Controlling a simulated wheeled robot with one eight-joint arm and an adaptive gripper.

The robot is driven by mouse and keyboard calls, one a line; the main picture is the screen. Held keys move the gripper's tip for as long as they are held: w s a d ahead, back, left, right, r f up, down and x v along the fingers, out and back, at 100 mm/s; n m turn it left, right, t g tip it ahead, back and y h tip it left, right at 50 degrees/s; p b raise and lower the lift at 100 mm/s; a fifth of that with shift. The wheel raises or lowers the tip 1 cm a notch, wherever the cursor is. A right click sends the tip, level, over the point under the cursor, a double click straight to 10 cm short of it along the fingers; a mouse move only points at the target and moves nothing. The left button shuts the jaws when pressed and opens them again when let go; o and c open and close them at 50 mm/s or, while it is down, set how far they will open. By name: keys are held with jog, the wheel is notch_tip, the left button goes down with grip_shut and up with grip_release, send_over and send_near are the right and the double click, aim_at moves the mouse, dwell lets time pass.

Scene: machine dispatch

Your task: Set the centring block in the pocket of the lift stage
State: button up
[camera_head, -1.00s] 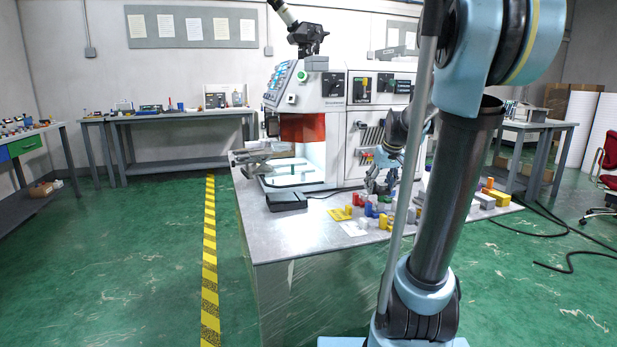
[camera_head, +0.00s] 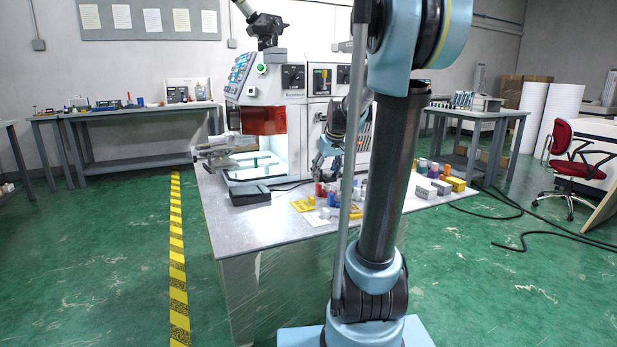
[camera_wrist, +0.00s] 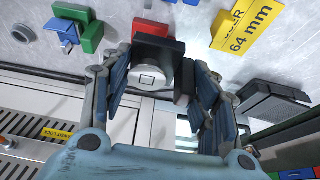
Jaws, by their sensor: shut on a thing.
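My gripper (camera_wrist: 160,85) is shut on a dark block with a light grey face (camera_wrist: 148,76), probably the centring block. The block sits between the fingers in the wrist view. In the head view my gripper (camera_head: 326,160) is above the bench, just right of the lit chamber of the machine (camera_head: 262,120); the block cannot be made out there. The chamber has a red shield (camera_head: 264,121) and a bright floor with pale parts. I cannot tell for certain which part is the lift stage, and its pocket is not visible.
The bench (camera_head: 225,222) carries several coloured blocks and yellow cards near its front right. A dark flat device (camera_head: 250,195) lies before the chamber. In the wrist view, a yellow "64 mm" card (camera_wrist: 243,25) and a green block (camera_wrist: 92,38) lie near the gripper.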

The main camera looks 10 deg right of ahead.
send_over(307, 184)
jog(key=s, duration=0.1)
jog(key=shift+s+d+f, duration=0.1)
jog(key=shift+d+f, duration=0.05)
jog(key=shift+f, duration=0.45)
jog(key=shift+s+d+f, duration=0.1)
jog(key=shift+f, duration=2.85)
jog(key=o, duration=1.1)
